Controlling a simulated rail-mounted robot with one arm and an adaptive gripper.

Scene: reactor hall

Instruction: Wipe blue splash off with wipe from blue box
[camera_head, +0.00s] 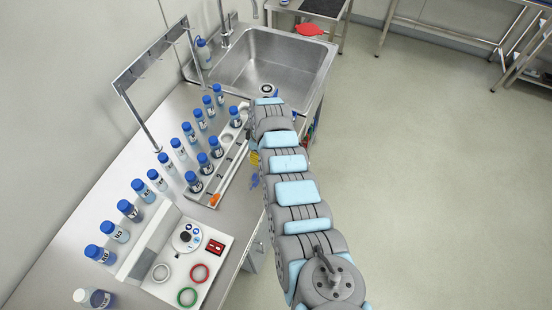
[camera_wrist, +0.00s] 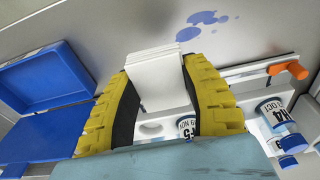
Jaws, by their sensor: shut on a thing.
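In the wrist view, my gripper (camera_wrist: 157,72) has its yellow-and-black fingers shut on a white folded wipe (camera_wrist: 153,62). The wipe sticks out past the fingertips. The blue splash (camera_wrist: 203,20) shows as several blue spots on a grey metal surface, beyond and right of the wipe, with a visible gap in the picture. The blue box (camera_wrist: 45,82) is at the left with its lid open; its inside is not clear. In the head view my arm hides most of the gripper; a bit of yellow finger (camera_head: 254,158) shows at its left edge, with a blue patch (camera_head: 254,182) below.
A white rack (camera_head: 228,165) with blue-capped bottles lies left of my arm, with an orange-ended bar (camera_head: 214,200) near its front. A labelled bottle (camera_wrist: 275,112) is close to the right finger. A sink (camera_head: 262,70) is behind; the floor (camera_head: 430,180) at right is clear.

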